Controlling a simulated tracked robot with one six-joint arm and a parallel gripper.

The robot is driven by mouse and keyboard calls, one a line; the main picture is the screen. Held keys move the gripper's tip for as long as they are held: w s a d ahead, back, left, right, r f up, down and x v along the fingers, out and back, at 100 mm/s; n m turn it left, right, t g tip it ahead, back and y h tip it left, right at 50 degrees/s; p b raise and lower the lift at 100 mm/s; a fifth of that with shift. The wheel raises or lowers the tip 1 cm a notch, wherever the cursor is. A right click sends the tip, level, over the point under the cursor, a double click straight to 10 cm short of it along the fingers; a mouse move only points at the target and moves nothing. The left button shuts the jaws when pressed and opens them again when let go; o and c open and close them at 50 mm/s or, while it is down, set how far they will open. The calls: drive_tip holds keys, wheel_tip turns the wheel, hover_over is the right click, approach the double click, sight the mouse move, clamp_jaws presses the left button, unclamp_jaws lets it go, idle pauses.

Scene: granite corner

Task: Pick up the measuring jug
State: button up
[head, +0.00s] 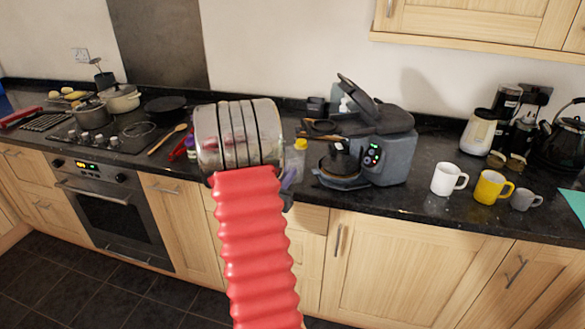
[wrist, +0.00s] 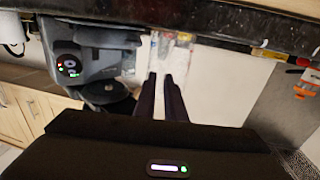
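A clear, see-through vessel with small coloured marks, which looks like the measuring jug (wrist: 177,48), stands on the worktop in the wrist view, where the picture is upside down. It is just beyond the fingertips of my gripper (wrist: 160,76). The two dark fingers have a narrow gap with nothing between them. I cannot tell how far the tips are from the jug.
A grey kitchen appliance (head: 386,150) with a dark pot stands right of my arm, close beside the jug. White (head: 447,180), yellow (head: 491,187) and grey (head: 524,199) mugs stand further right. The hob (head: 120,130) is left.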

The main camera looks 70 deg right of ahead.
clamp_jaws()
drive_tip(key=shift+r, duration=0.2)
drive_tip(key=shift+r, duration=0.95)
drive_tip(key=a+r, duration=0.1)
drive_tip(key=a, duration=1.7)
drive_tip(key=shift+r, duration=0.15)
